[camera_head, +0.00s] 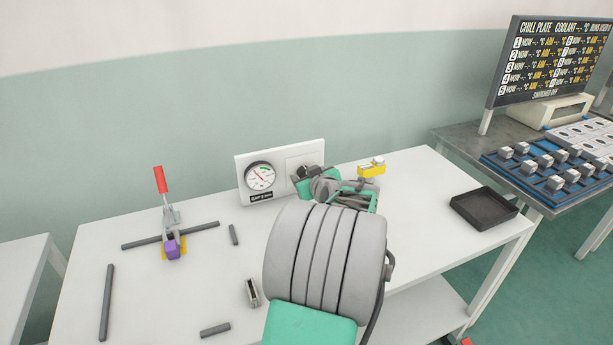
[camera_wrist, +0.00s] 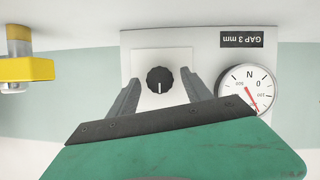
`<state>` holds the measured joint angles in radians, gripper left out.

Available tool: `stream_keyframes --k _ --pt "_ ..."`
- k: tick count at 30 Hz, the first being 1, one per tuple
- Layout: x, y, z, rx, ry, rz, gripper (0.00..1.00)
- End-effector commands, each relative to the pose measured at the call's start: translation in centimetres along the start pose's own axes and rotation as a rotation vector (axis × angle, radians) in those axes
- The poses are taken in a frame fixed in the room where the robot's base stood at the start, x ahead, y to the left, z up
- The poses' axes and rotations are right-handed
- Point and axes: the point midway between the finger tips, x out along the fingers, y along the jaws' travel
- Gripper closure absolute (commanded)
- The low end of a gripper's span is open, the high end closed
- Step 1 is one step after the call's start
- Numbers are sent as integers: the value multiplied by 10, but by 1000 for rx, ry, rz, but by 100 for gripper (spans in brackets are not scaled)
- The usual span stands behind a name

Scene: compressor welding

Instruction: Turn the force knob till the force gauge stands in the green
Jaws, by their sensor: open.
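The force knob (camera_wrist: 160,80) is black and ridged, on a pale square of the white panel. Its white mark points down in the upside-down wrist view. My gripper (camera_wrist: 162,76) is open, with one finger on each side of the knob; I cannot tell whether they touch it. The force gauge (camera_wrist: 246,90) is a round white dial beside the knob. Its red needle slants down-right in that view; no green band can be made out there. In the head view the gauge (camera_head: 261,177) shows left of my gripper (camera_head: 303,178), which hides the knob.
The panel (camera_head: 244,196) stands at the back of the white table (camera_head: 200,290). A toggle clamp (camera_head: 168,215) with a red handle holds a purple block at left, among dark bars. A yellow-based device (camera_head: 371,170) stands right of my gripper; a black tray (camera_head: 484,210) lies farther right.

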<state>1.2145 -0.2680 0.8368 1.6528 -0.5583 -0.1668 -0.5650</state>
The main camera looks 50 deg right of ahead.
Motion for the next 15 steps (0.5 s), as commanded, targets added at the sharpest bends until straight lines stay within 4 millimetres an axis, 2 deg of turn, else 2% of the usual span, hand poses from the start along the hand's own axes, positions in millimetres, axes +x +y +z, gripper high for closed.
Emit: stream_keyframes --k 8,15 --pt "4 0 0 0 -1 1 43" --pt "4 0 0 0 -1 0 61"
